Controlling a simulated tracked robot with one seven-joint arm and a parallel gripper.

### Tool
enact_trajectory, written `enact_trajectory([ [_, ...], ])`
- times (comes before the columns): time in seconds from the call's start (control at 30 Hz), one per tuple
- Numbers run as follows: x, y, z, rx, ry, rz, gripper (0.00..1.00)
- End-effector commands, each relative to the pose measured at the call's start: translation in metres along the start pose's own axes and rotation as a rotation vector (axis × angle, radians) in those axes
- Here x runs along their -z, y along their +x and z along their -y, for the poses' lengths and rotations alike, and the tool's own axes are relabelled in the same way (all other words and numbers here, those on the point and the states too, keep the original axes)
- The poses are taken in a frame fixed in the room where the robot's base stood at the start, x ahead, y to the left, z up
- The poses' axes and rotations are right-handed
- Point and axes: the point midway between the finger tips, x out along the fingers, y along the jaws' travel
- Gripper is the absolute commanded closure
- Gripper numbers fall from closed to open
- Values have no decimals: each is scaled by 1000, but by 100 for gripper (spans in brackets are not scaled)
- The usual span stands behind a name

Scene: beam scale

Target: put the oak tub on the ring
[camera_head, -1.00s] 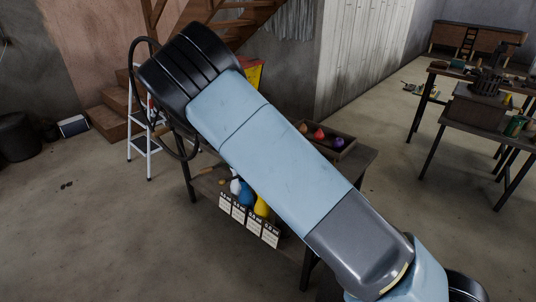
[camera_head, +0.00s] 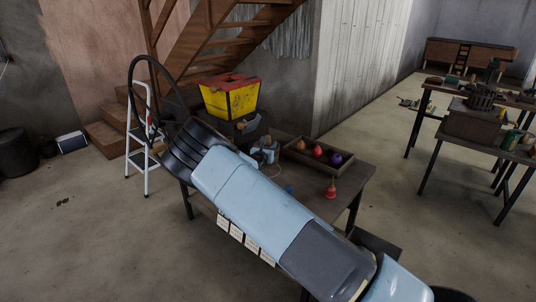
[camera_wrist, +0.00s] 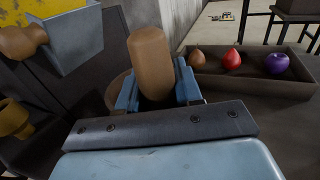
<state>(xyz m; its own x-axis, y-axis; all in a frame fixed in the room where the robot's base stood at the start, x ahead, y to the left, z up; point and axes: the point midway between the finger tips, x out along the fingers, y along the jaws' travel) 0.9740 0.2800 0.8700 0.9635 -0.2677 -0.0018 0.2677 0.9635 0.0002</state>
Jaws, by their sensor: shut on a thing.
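My gripper (camera_wrist: 158,92) is shut on an upright tan wooden piece with a rounded top, which I take for the handle of the oak tub (camera_wrist: 150,50). A brown rounded part shows behind and left of the blue fingers; the lower part is hidden by my gripper. In the head view my gripper (camera_head: 265,152) shows small, over the table between the grey chute and the wooden tray. I cannot make out the ring in either view.
A yellow and red hopper (camera_head: 230,98) stands at the table's back, with a grey chute (camera_wrist: 75,38) and wooden knob near my gripper. A wooden tray (camera_head: 318,160) holds brown, red and purple items. A red bell-shaped piece (camera_head: 331,190) stands on the table (camera_head: 352,180).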

Motion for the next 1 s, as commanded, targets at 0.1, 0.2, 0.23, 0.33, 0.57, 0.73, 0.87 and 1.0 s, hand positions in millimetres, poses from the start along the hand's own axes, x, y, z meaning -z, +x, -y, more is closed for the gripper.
enact_trajectory([
  [0.1, 6, 6, -2, -1, 0, 3, 100],
  [0.2, 9, 8, -2, -1, 0, 3, 100],
  [0.23, 10, 9, -2, -1, 0, 3, 100],
  [0.33, 16, 14, -3, -1, 0, 3, 100],
  [0.57, 43, 14, -3, 0, -1, 2, 100],
  [0.73, 44, 13, -3, 0, 1, 3, 100],
  [0.87, 45, 13, -3, 0, 0, 1, 58],
  [1.0, 45, 13, -3, 0, 0, 1, 44],
])
